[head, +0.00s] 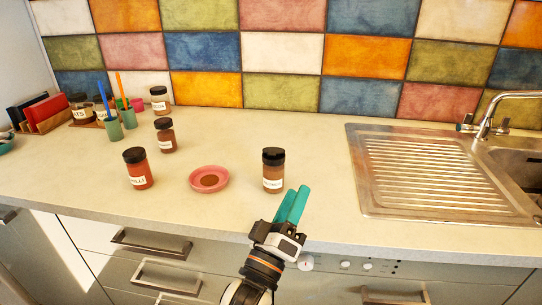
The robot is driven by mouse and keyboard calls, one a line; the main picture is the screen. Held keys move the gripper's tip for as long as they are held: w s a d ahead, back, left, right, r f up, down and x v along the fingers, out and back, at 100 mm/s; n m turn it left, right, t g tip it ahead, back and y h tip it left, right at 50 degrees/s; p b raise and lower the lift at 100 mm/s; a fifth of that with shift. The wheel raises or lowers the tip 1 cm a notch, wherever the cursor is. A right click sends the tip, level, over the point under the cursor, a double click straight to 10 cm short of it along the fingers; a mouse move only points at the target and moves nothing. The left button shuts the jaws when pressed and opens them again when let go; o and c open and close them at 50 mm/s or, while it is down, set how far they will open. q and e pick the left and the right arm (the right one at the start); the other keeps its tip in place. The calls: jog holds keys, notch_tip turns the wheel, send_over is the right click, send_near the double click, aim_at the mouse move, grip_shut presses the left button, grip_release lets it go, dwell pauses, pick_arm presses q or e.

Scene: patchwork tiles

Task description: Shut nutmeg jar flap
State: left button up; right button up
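A brown jar with a black cap (273,172) stands upright on the counter, right of the pink dish. Its white label is too small to read surely, but it may be the nutmeg jar. I cannot make out a raised flap on the cap. I cannot tell whether a finger touches the jar.
A pink dish with brown powder (209,180) and a red-brown jar (138,170) stand to the left. Two more jars (166,136) (159,100) and green cups (114,130) stand further back. A metal sink (425,205) is at the right.

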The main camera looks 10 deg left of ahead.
pick_arm(q)
jog(key=s+r+n+t, duration=0.1)
jog(key=s+r+n, duration=0.1)
jog(key=n, duration=0.4)
jog(key=n+y+p, duration=0.1)
jog(key=n+y, duration=0.7)
jog(key=n, duration=1.5)
send_near(271, 154)
jog(key=shift+s+d, duration=0.15)
jog(key=shift+s, duration=0.95)
jog(key=shift+w+f+n, duration=0.1)
jog(key=shift+f+n, duration=0.15)
jog(key=shift+n, duration=0.05)
jog(key=shift+w, duration=0.15)
jog(key=p+x, duration=0.2)
jog(key=x, duration=0.9)
jog(key=shift+w, duration=0.4)
